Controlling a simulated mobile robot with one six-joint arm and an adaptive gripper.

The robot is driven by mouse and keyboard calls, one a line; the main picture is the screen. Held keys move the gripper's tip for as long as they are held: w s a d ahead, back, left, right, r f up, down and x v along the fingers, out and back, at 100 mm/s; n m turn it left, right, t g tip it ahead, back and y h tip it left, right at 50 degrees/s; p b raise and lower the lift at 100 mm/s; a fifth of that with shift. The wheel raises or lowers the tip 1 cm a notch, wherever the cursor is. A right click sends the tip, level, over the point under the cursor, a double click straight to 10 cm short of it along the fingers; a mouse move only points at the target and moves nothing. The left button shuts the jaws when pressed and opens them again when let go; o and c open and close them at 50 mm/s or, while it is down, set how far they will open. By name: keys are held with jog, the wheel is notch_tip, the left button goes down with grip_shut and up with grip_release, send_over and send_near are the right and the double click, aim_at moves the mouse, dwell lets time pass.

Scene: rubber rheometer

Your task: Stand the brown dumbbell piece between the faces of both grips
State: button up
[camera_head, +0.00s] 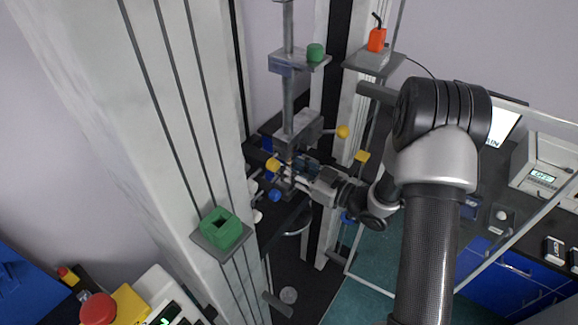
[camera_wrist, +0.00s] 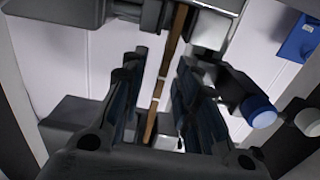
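The brown dumbbell piece (camera_wrist: 172,42) shows in the wrist view as a long, narrow upright strip. Its upper part runs between the dark and light grip parts (camera_wrist: 210,25) at the top of that view; I cannot tell whether both faces touch it. My gripper (camera_wrist: 160,65) is open, with its two dark fingers on either side of the strip and pale gaps showing beside it. In the head view my gripper (camera_head: 292,170) reaches in from the right below the grey grip block (camera_head: 298,127). The piece is too small or hidden there, and the lower grip is largely covered.
Yellow knobs (camera_head: 342,131) and a blue knob (camera_head: 275,195) stick out close around my gripper; a blue-ended knob (camera_wrist: 258,110) is right of the fingers. The pale machine column (camera_head: 165,130) with a green block (camera_head: 220,228) stands left. A clear-panel frame is at right.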

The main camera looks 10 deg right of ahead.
jog(key=v, duration=1.2)
